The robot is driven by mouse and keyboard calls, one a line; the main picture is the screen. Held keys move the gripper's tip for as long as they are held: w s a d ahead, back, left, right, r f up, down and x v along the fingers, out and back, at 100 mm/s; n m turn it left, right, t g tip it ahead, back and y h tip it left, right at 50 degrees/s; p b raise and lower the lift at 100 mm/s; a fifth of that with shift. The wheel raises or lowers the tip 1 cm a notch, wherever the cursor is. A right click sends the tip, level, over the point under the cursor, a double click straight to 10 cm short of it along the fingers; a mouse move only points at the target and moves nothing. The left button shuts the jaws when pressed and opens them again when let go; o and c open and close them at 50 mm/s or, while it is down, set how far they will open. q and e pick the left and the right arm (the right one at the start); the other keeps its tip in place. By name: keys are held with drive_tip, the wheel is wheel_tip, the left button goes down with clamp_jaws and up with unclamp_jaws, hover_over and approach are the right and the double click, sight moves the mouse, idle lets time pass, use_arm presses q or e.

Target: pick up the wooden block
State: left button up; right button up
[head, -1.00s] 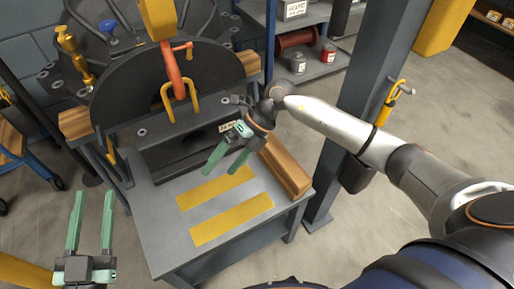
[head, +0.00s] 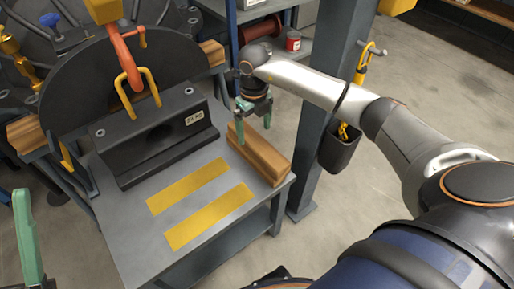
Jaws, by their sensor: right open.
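The wooden block (head: 264,160) is a long brown bar lying on the right edge of the grey table, beside the black casing piece. My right gripper (head: 254,131) points down over the block's far end. Its green fingers are apart, one on the left side of the block and one on the far right side. I cannot tell whether they touch the wood. My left gripper (head: 24,220) shows only in part at the left picture edge, with one green finger plain, away from the block and empty.
The grey table (head: 122,228) has two yellow strips (head: 208,217) and a bare front part. The black casing piece (head: 157,138) stands behind them, under a hook. A grey post (head: 325,110) with a dark holder (head: 340,150) stands close on the right.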

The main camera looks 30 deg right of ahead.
sight(257, 141)
drive_tip(key=f, duration=0.1)
drive_tip(key=f+b, duration=0.1)
drive_tip(key=f, duration=0.1)
drive_tip(key=s+f+b, duration=0.1)
drive_tip(key=f, duration=0.1)
drive_tip(key=shift+d+f, duration=0.2)
drive_tip(key=shift+r, duration=0.1)
clamp_jaws()
idle(0.6)
